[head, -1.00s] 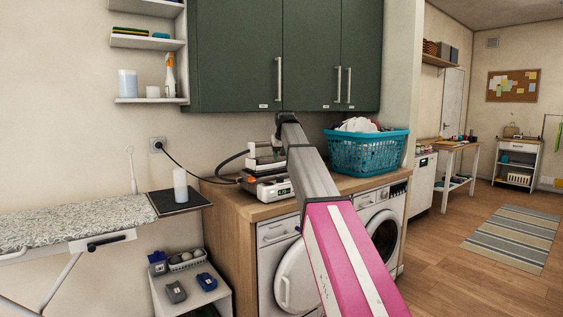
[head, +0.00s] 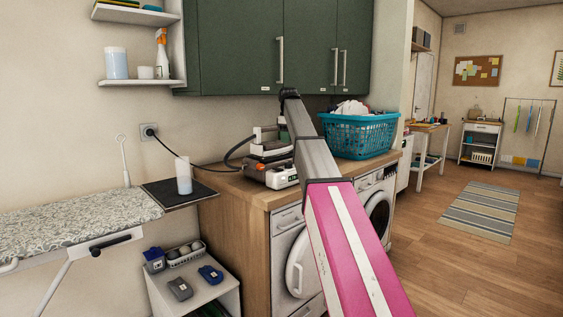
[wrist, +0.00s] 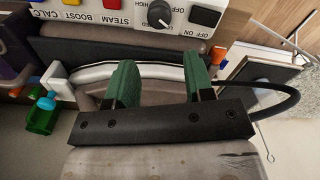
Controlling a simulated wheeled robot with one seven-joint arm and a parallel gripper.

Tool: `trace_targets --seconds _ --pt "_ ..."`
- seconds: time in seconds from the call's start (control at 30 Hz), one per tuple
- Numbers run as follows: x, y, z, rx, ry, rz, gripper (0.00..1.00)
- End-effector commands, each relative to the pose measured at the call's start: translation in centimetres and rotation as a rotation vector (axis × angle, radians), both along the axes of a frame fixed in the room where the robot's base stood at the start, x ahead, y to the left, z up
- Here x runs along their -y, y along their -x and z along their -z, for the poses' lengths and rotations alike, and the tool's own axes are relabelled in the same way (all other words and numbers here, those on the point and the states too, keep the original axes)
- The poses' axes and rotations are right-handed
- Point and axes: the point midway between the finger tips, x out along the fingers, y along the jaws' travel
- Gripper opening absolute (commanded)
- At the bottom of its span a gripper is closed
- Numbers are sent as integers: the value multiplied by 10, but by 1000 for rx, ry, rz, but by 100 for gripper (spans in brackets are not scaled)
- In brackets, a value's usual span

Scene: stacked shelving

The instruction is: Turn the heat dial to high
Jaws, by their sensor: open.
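The heat dial (wrist: 159,14) is a round black knob with a white pointer mark at the top of the wrist view. It sits on the white control panel (wrist: 120,14) of a steam station, whose lettering appears upside down, with HIGH beside the dial. My gripper (wrist: 160,68) is open and empty. Its two green fingers are apart, with the dial beyond their tips, not touched. In the head view the steam station (head: 268,172) stands on the wooden counter, partly behind my arm; the dial is too small to make out there.
A black switch (wrist: 206,16) lies right of the dial; coloured buttons lie left. A black hose (wrist: 285,108) curves at the right. A teal laundry basket (head: 358,138) stands on the counter beside my arm. Green cabinets (head: 230,50) hang above. An ironing board (head: 75,220) is at left.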

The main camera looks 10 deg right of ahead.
Motion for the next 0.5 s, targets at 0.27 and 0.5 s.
trace_targets --seconds 0.27,0.5 --pt "2 2 20 -14 0 -31 48" --pt "2 2 63 -14 0 -30 48"
